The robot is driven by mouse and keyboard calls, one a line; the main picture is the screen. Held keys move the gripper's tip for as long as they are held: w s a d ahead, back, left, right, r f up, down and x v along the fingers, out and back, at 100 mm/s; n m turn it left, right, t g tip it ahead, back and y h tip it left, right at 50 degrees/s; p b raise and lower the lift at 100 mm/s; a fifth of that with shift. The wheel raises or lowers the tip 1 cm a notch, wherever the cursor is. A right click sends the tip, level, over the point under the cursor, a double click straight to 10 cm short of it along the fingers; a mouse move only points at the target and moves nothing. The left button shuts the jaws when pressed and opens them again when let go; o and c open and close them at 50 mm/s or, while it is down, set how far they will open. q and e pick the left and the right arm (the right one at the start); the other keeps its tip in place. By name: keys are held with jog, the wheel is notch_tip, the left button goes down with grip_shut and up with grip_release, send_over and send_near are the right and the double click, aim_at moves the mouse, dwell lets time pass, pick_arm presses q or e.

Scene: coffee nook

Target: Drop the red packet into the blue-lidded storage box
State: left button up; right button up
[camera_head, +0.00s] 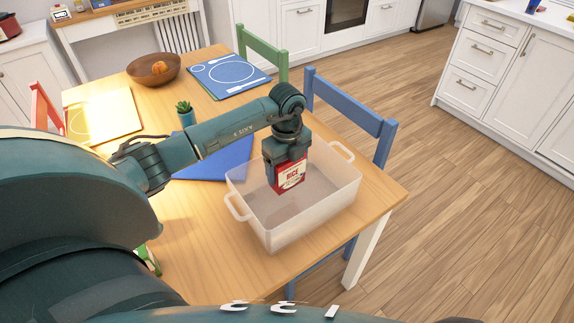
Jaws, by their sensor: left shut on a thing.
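The red packet (290,175), labelled RICE, is upright in my left gripper (287,160), which is shut on its upper part. In the picture the packet is over the inside of the storage box (328,214). The box is a clear, pale bin with white handles at its two ends, standing on the near right part of the wooden table. Its top is open, and no blue lid shows on it. I cannot tell how far the packet is above the box floor. My right gripper is not in view.
A blue placemat (214,166) lies left of the box, partly hidden by my left arm. A small potted plant (185,113), a wooden bowl (153,68) and other placemats are farther back.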

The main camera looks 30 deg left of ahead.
pick_arm(q)
jog(key=o, duration=1)
jog(key=shift+o, duration=0.6)
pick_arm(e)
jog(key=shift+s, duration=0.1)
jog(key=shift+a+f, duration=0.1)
pick_arm(q)
jog(key=shift+r, duration=0.55)
notch_tip(320, 180, up, 11)
jog(key=shift+r+b, duration=0.1)
jog(key=shift+b, duration=0.55)
jog(key=shift+r, duration=0.5)
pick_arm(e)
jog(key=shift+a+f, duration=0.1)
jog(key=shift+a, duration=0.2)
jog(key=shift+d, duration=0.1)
